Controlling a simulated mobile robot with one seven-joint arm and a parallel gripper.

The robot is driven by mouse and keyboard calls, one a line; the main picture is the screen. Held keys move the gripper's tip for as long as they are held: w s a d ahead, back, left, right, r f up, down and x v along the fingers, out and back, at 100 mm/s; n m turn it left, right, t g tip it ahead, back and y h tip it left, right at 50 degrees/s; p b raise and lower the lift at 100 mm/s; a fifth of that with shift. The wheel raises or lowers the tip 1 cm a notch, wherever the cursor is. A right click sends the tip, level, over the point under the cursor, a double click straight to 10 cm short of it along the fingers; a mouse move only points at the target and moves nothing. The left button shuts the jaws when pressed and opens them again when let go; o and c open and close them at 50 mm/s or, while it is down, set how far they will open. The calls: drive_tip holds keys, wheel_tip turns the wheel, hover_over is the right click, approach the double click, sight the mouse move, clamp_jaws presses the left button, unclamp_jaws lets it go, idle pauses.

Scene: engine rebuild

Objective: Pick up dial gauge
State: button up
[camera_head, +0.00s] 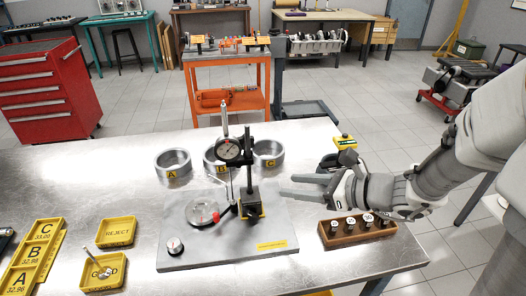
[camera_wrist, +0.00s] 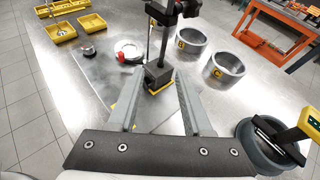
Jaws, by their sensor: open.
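The dial gauge (camera_head: 229,150), a round dark-rimmed dial with a tall stem, is mounted upright on a black stand (camera_head: 251,200) on a grey plate. My gripper (camera_head: 287,186) is open and empty to the right of the stand, its fingers pointing left towards it. In the wrist view, the stand's base (camera_wrist: 158,76) appears beyond and between my open fingertips (camera_wrist: 158,78). The upper stand is cut off by the top edge there, and the gauge face cannot be made out.
Metal rings marked A (camera_head: 173,164), B (camera_head: 213,160) and C (camera_head: 269,154) stand behind the plate. A wooden block with several cylinders (camera_head: 356,229) lies just in front of my gripper. Yellow trays (camera_head: 116,232) sit at left. A dark round container (camera_wrist: 268,148) stands nearby.

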drive_tip(key=b, duration=0.1)
approach(248, 177)
drive_tip(key=shift+m+t, duration=0.3)
drive_tip(key=shift+m, duration=0.1)
drive_tip(key=x, duration=0.2)
drive_tip(key=f+x, duration=0.1)
drive_tip(key=x, duration=0.2)
drive_tip(key=d+x, duration=0.1)
drive_tip(key=x, duration=0.1)
drive_tip(key=shift+w+a+f, duration=0.3)
drive_tip(key=shift+w+f, duration=0.05)
drive_tip(key=shift+a+r+b+x, duration=0.1)
drive_tip(key=shift+r+b+x, duration=0.1)
drive_tip(key=shift+x, duration=1.2)
drive_tip(key=shift+a+r+b+x, duration=0.1)
drive_tip(key=shift+a+b+x, duration=0.05)
drive_tip(key=shift+x, duration=1.3)
drive_tip(key=shift+s, duration=0.25)
clamp_jaws()
drive_tip(key=shift+r, duration=0.15)
